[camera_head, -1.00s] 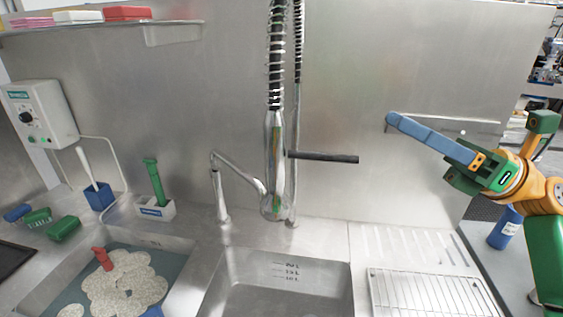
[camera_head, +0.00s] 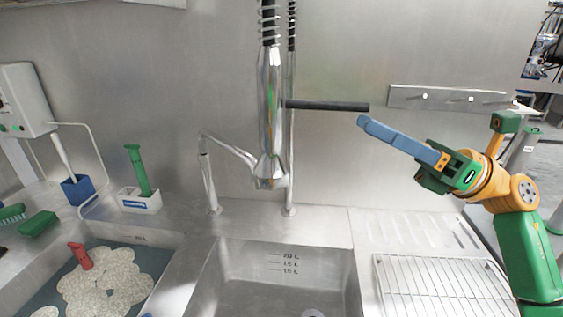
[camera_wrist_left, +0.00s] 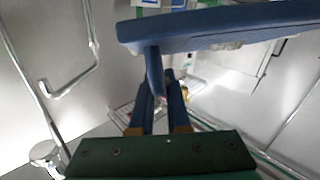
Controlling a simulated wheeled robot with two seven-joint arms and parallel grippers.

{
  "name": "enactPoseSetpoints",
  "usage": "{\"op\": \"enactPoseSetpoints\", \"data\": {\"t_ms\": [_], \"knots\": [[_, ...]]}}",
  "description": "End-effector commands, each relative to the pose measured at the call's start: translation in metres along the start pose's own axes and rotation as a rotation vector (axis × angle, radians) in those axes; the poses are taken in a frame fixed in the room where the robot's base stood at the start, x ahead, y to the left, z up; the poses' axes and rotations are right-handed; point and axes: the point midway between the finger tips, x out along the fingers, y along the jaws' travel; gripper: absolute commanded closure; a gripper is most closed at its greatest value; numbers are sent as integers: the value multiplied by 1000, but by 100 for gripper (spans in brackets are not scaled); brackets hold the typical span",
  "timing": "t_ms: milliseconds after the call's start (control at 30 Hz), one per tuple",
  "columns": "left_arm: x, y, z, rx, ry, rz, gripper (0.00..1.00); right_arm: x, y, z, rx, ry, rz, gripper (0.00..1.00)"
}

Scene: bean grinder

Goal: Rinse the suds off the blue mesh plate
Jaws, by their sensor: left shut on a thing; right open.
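In the left wrist view a blue plate (camera_wrist_left: 225,27) shows nearly edge-on, with a stem or tab on its underside. Its mesh face is hidden; pale patches that may be suds show along its lower edge. My left gripper (camera_wrist_left: 160,85) is shut on the stem and is not seen in the head view. My right gripper (camera_head: 366,124) is open and empty in the head view, its blue fingers pointing left in front of the back wall. The spray tap (camera_head: 270,120) hangs over the empty middle basin (camera_head: 290,253), with a dark lever to its right.
The left basin (camera_head: 170,262) holds water with pale suds (camera_head: 105,283) and a red-handled thing (camera_head: 80,256). A wire rack (camera_head: 440,285) lies on the right drainboard. A bent spout (camera_head: 208,175), brush holder (camera_head: 140,200) and green blocks (camera_head: 38,223) stand behind and left.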

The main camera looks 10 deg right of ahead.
Motion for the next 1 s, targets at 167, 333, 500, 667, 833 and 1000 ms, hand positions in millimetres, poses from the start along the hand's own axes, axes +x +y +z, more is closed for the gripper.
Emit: {"op": "enactPoseSetpoints", "data": {"t_ms": [167,333,500,667,833,1000], "knots": [[0,5,-40,0,1,0,100,54,4,12,1,-2,6,54],[-1,8,-58,0,1,0,100,87,3,9,0,-1,4,54],[-1,8,-61,0,1,0,100,98,2,4,-2,0,2,54],[-1,8,-60,0,1,0,100,98,1,2,-2,0,1,54],[-1,8,-60,0,1,0,100,98,1,2,-2,0,1,84],[-1,8,-60,0,1,0,100,98,1,2,-1,-1,1,100]]}}
